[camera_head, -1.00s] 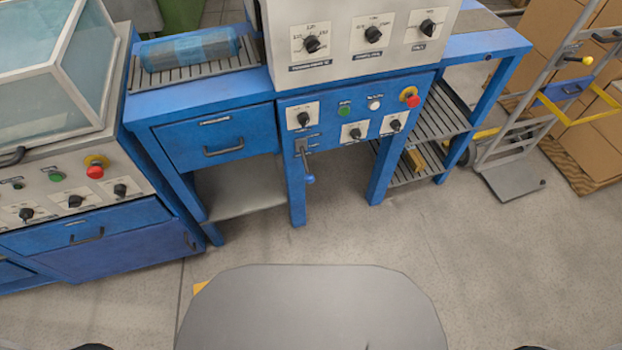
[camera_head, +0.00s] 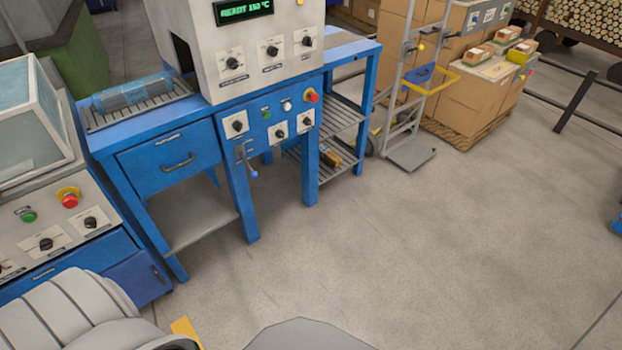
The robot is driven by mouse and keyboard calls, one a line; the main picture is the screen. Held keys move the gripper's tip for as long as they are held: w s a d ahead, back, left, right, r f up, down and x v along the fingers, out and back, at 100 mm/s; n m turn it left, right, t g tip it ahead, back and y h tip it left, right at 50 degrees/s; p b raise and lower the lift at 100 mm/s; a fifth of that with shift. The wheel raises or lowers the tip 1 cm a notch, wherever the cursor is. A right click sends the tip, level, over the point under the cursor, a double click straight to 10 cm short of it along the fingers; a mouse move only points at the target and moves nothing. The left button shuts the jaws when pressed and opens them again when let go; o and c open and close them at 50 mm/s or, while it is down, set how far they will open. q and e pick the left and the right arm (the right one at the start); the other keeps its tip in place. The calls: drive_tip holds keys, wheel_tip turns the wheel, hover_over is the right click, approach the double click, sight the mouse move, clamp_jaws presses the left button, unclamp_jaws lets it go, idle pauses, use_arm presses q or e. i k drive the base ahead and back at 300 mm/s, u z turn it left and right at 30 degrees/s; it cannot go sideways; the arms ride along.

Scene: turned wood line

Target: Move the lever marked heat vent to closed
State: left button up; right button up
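A small lever with a blue knob (camera_head: 253,174) sticks out and hangs down from its slotted plate (camera_head: 243,152) on the blue front panel of the machine (camera_head: 265,75). The lever's markings are too small to read, so I cannot tell which one is heat vent. Neither of my grippers shows in the view. A ribbed grey arm part of mine fills the lower left corner, well apart from the lever.
Knobs, buttons and a red stop button (camera_head: 311,96) surround the lever. A blue drawer (camera_head: 170,157) is to its left. A hand truck (camera_head: 405,125) and boxes (camera_head: 470,95) stand at right. The floor (camera_head: 390,240) in front is clear.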

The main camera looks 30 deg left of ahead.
sight(254, 174)
drive_tip(key=z, duration=0.3)
drive_tip(key=i, duration=1.5)
drive_tip(key=u, duration=1.25)
drive_tip(key=i, duration=0.8)
drive_tip(key=u, duration=0.7)
